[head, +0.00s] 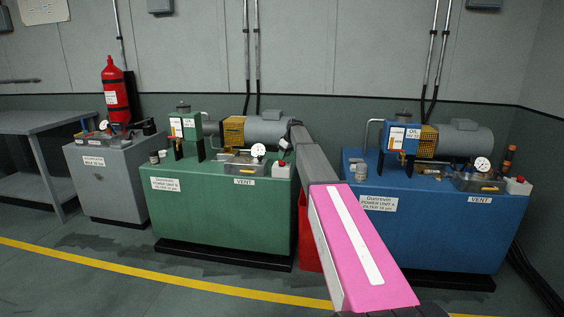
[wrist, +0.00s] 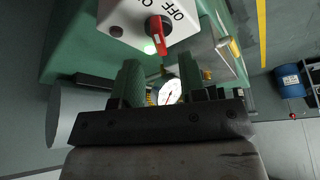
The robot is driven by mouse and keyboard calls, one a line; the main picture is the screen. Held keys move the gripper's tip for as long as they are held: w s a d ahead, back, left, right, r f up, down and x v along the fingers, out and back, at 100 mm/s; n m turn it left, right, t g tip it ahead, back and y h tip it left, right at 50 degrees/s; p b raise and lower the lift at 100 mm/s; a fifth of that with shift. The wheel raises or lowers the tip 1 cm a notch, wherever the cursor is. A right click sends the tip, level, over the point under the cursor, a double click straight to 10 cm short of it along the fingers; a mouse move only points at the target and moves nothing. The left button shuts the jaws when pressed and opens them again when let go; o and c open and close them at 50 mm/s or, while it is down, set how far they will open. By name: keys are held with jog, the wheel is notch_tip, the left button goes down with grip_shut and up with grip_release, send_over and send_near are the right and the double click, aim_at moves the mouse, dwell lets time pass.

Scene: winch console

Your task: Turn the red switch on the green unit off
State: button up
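The green unit (head: 215,215) stands left of centre in the head view. Its white switch box (head: 281,169) sits at the unit's top right corner. In the wrist view the red switch (wrist: 158,32) is a knob on the white box (wrist: 130,22), with "OFF" printed beside it and another label cut off by the picture's edge. A pale greenish light glows by the knob. My gripper (wrist: 160,70) is open, its two fingers apart with nothing between them, just short of the knob. In the head view my arm hides most of the gripper near the switch box.
A pressure gauge (head: 258,150) and a motor (head: 265,129) are close to my gripper. A blue unit (head: 435,225) with a similar switch box (head: 518,186) stands to the right. A grey cabinet (head: 108,180) and a workbench (head: 40,122) are at left. The floor in front is clear.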

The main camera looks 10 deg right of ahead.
aim_at(282, 163)
jog(key=shift+x, duration=2.25)
grip_shut()
